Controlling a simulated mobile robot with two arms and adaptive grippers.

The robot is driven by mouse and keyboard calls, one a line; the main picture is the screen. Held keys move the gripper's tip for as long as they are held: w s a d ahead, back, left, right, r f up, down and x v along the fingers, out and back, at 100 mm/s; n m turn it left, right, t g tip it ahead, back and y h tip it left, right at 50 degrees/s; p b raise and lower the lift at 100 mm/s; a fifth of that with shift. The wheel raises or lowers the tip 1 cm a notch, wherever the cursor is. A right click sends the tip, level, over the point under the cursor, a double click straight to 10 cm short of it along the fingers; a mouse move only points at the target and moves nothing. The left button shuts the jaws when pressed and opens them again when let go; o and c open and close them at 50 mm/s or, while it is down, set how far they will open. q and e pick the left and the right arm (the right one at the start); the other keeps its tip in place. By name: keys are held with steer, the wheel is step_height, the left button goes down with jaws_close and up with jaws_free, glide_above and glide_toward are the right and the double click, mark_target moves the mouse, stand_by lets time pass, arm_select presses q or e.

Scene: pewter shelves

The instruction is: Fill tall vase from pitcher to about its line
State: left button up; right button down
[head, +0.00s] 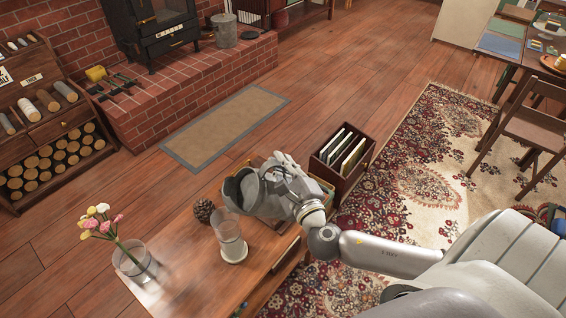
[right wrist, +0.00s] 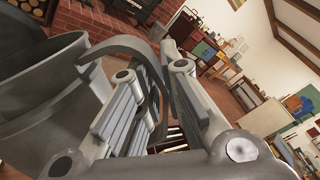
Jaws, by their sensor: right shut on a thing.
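The grey pitcher (head: 236,187) is above the table's far part, with its dark mouth showing in the head view. My right gripper (head: 268,185) is shut on its handle (right wrist: 137,48); the pitcher's body (right wrist: 45,100) fills the left of the right wrist view. A clear, tall glass vase (head: 228,236) stands upright on a pale round base, just below and in front of the pitcher. The pitcher looks tilted toward the vase, but I cannot tell whether liquid is flowing. The fill line and the liquid level are too small to make out. My left gripper is not in view.
A glass with pink, white and yellow flowers (head: 135,262) stands left of the vase on the wooden table (head: 188,270). A pinecone (head: 204,210) lies close behind the vase. A wooden box with upright files (head: 343,155) stands beyond my right gripper.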

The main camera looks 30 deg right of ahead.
steer(key=shift+w+a+r+n+p, duration=0.1)
steer(key=shift+a+r+n+p, duration=0.45)
steer(key=shift+p, duration=0.65)
steer(key=shift+w+a+r+n+p, duration=0.1)
steer(key=shift+a+r+n+p, duration=0.1)
steer(key=shift+r+p, duration=0.75)
stand_by(5.8)
